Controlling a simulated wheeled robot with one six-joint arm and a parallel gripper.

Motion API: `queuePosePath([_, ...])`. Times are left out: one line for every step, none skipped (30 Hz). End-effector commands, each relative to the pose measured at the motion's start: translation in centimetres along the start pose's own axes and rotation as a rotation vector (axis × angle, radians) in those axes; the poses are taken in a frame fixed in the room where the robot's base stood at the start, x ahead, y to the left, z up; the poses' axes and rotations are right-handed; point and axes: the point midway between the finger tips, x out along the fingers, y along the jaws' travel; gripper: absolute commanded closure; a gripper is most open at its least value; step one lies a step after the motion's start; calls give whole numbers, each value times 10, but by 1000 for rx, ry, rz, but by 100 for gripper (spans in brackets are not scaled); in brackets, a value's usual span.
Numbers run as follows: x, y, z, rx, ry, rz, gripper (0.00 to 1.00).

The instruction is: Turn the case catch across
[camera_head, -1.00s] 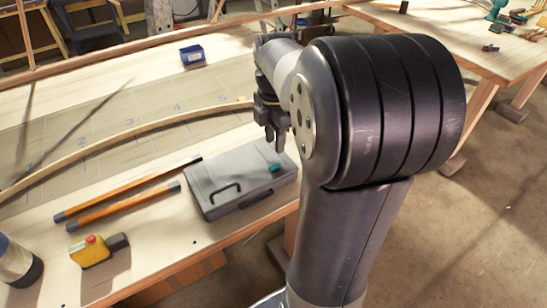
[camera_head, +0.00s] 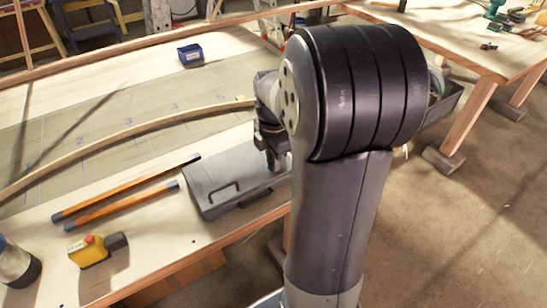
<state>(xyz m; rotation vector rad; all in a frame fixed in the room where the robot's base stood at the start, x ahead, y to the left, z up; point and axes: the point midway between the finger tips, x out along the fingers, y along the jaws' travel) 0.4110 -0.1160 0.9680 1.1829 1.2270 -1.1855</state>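The grey case (camera_head: 222,176) lies shut on the workbench, with its dark handle on the front side. The catch, a small teal piece seen earlier near the case's right end, is now hidden behind my gripper. My gripper (camera_head: 272,165) points down over the right part of the case, its fingertips at or just above the lid. I cannot tell whether it touches the catch or whether its fingers are apart. My arm hides the case's right end.
Two orange bars with dark ends (camera_head: 130,200) lie left of the case. A yellow box with a red button (camera_head: 88,251) sits at the front left. A long bent lath (camera_head: 120,138) and a blue bin (camera_head: 191,54) are farther back.

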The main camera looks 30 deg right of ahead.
Motion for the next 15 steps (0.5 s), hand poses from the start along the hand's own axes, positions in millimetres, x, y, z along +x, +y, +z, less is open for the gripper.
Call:
queuePosePath([0,0,0,0,0,0,89])
queuePosePath([0,0,0,0,0,0,91])
queuePosePath([0,0,0,0,0,0,95])
queuePosePath([0,0,0,0,0,0,97])
queuePosePath([0,0,0,0,0,0,99])
queuePosePath([0,0,0,0,0,0,100])
queuePosePath([0,0,0,0,0,0,100])
queuePosePath([0,0,0,0,0,0,100])
queuePosePath([0,0,0,0,0,0,100])
queuePosePath([0,0,0,0,0,0,100])
queuePosePath([0,0,0,0,0,0,100])
queuePosePath([0,0,0,0,0,0,100])
queuePosePath([0,0,0,1,0,0,100])
queuePosePath([0,0,0,3,0,0,100])
queuePosePath([0,0,0,6,0,0,100])
